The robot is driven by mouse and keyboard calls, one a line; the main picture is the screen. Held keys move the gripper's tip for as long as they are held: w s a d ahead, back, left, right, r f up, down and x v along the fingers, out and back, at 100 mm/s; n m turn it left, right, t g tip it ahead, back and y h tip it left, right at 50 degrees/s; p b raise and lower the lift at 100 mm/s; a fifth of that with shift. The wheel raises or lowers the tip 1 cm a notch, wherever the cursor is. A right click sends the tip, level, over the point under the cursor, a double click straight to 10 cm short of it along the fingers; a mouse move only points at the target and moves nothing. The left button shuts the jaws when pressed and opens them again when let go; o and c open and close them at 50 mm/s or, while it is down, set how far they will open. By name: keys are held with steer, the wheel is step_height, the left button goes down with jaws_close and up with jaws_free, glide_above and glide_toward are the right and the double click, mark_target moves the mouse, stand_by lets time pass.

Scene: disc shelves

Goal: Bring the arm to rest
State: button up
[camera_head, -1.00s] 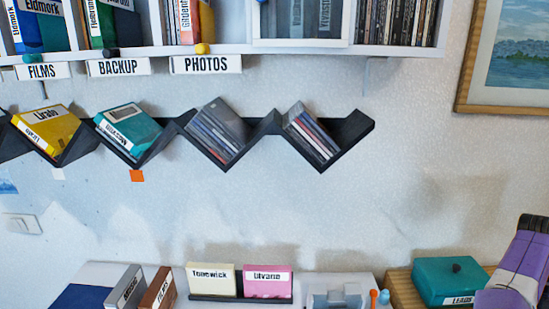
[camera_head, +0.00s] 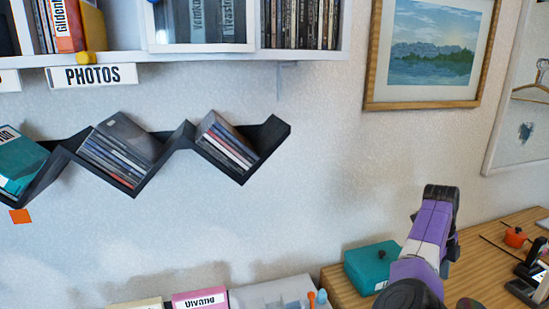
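My arm shows at the lower right as purple and white links with dark joints, rising in front of the wooden desk top (camera_head: 347,288) and the wall. My gripper's fingers cannot be made out, so its state does not show.
A black zigzag shelf (camera_head: 268,138) holds slanted disc cases on the wall. A white shelf (camera_head: 200,55) with a PHOTOS label (camera_head: 92,76) is above. A framed picture (camera_head: 430,60) hangs right. An orange knobbed item (camera_head: 515,237) is on the desk.

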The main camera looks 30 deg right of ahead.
steer(key=d+r+n+t+h, duration=0.1)
steer(key=d+n+t+h, duration=0.2)
steer(key=d+n+h, duration=0.55)
steer(key=w+a+r+n+t, duration=0.1)
steer(key=a+r+n+t, duration=0.2)
steer(key=a+n+t, duration=1.4)
steer(key=s+a+n+y+b, duration=0.1)
steer(key=s+a+n+y, duration=0.25)
steer(key=a, duration=0.95)
steer(key=s+a+n+y, duration=0.2)
steer(key=s+a+n, duration=0.3)
steer(key=a, duration=0.8)
steer(key=s+a+f+g+y, duration=0.1)
steer(key=s+a+y, duration=0.1)
steer(key=s+a, duration=0.5)
steer(key=s+a+n+g+y, duration=0.1)
steer(key=s+a+g+y, duration=0.1)
steer(key=s+a, duration=0.5)
steer(key=s, duration=0.3)
steer(key=shift+s+f+y, duration=0.2)
steer(key=shift+f+y, duration=0.15)
steer(key=shift+y, duration=0.05)
